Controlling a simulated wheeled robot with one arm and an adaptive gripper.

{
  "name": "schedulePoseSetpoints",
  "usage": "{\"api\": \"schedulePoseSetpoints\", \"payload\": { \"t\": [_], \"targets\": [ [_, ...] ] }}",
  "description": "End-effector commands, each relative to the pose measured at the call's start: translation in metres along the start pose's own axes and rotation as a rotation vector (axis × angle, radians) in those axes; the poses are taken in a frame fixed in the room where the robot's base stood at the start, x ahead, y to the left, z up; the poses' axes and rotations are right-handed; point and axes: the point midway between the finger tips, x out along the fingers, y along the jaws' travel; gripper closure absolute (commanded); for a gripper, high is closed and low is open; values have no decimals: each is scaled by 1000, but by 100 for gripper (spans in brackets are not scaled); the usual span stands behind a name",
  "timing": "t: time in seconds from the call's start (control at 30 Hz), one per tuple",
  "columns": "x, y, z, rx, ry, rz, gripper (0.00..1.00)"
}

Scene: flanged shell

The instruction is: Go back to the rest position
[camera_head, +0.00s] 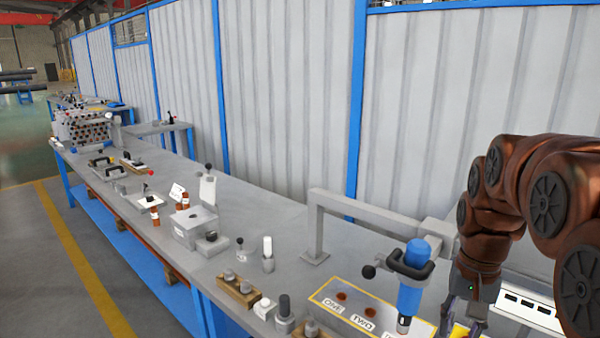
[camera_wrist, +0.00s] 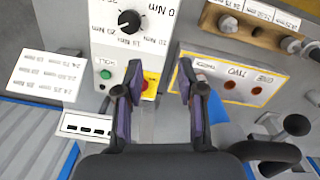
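My gripper (camera_head: 465,315) hangs low over the right end of the long grey bench, at the lower right of the head view. In the wrist view its two dark fingers (camera_wrist: 158,82) stand apart with nothing held between them. They are above the bench beside a white control panel (camera_wrist: 110,42) with a black dial, a green button and a red button. The red button is partly hidden by the left finger. My brown arm comes in from the right of the head view.
A blue tool (camera_head: 411,284) with a black handle stands close left of my gripper, by a grey frame (camera_head: 318,228). A yellow-edged labelled plate (camera_head: 352,308) lies below. Blocks and fixtures line the bench leftward. A corrugated wall (camera_head: 290,100) stands behind.

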Motion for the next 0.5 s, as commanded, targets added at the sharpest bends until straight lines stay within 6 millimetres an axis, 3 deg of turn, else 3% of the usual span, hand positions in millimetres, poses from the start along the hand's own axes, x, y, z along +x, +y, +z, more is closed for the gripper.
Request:
{"api": "schedulePoseSetpoints", "payload": {
  "t": [0.2,0.5],
  "targets": [
    [-3,-12,73,-135,-30,11,61],
    [10,-9,167,-320,-68,27,61]
  ]
}}
